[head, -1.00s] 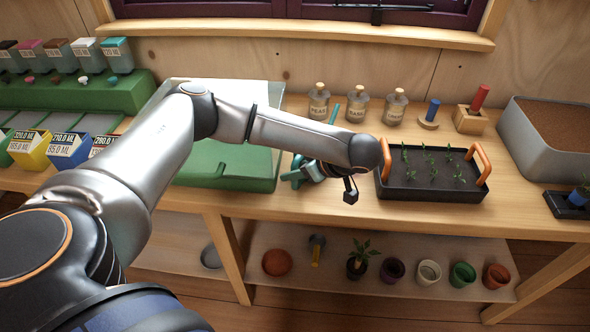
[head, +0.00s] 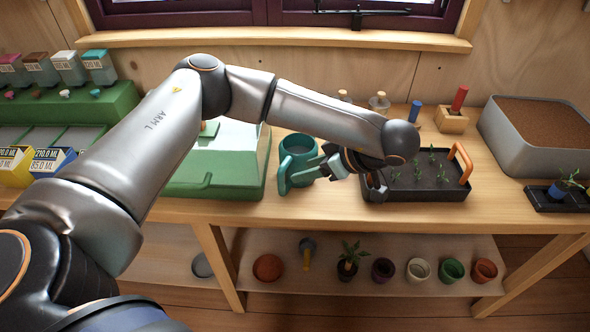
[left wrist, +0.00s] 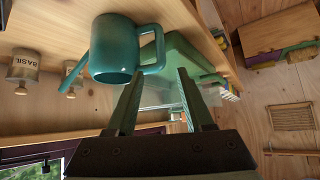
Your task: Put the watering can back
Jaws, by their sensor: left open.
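The teal watering can (head: 298,146) stands on the workbench, between the green propagator box and the black seedling tray. Its handle (head: 284,174) faces the front of the bench. In the left wrist view the can (left wrist: 113,50) shows with its spout to the left and its handle to the right, near the fingertips. My left gripper (head: 313,169) is open, just right of the can in the head view. In the left wrist view the gap between its fingers (left wrist: 160,74) is empty. I cannot tell whether a finger touches the handle. My right gripper is out of view.
The black seedling tray (head: 425,190) with orange handles lies partly under my left forearm. The green box (head: 215,178) with a clear cover is to the left. Glass jars (head: 379,102) stand behind. A grey soil bin (head: 515,145) is at right. Pots (head: 452,270) line the lower shelf.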

